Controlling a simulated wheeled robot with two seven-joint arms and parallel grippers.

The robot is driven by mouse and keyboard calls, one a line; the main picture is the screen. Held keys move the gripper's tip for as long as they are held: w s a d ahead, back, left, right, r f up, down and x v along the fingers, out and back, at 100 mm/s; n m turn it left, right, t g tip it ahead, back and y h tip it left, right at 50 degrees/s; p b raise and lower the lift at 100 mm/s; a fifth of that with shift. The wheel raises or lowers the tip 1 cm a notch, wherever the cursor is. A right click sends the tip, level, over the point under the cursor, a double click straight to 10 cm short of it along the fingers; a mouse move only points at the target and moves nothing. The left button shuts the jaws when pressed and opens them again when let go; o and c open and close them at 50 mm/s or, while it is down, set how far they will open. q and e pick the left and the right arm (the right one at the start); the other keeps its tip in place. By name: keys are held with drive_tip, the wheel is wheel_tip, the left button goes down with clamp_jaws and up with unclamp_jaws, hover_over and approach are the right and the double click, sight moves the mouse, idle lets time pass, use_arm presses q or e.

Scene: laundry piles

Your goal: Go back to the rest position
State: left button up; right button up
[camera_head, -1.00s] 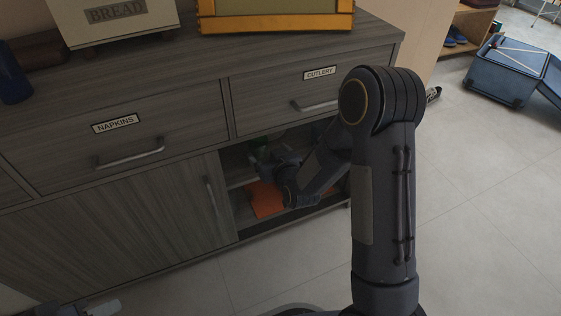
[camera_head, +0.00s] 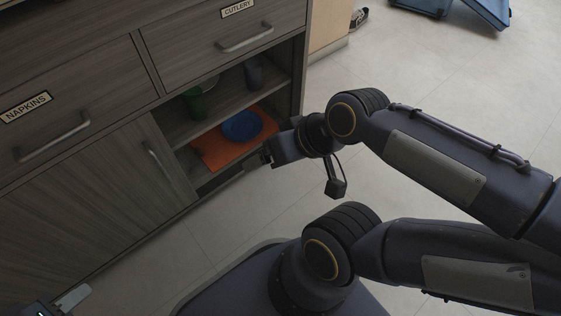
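My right arm comes in from the right and folds in front of the cabinet. Its gripper (camera_head: 270,153) is just outside the open compartment, seen from the side and small, with its fingers mostly hidden. I see nothing hanging from it. My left gripper (camera_head: 62,302) shows only in part at the bottom left corner, low in front of the cabinet door. One pale finger is visible, and its opening cannot be made out.
The grey wooden cabinet (camera_head: 85,80) has an open compartment holding a blue bowl (camera_head: 242,125) on an orange mat (camera_head: 213,151), a green cup (camera_head: 195,103) and a blue cup (camera_head: 254,72). Pale floor (camera_head: 440,95) is clear at right. A blue container (camera_head: 482,10) lies at the top right.

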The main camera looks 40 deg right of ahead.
drive_tip(key=shift+s+a+f+g, duration=0.15)
drive_tip(key=shift+s+g, duration=0.15)
drive_tip(key=shift+s, duration=0.75)
wheel_tip(320, 180, up, 39)
drive_tip(key=p, duration=3.9)
drive_tip(key=shift+c, duration=0.3)
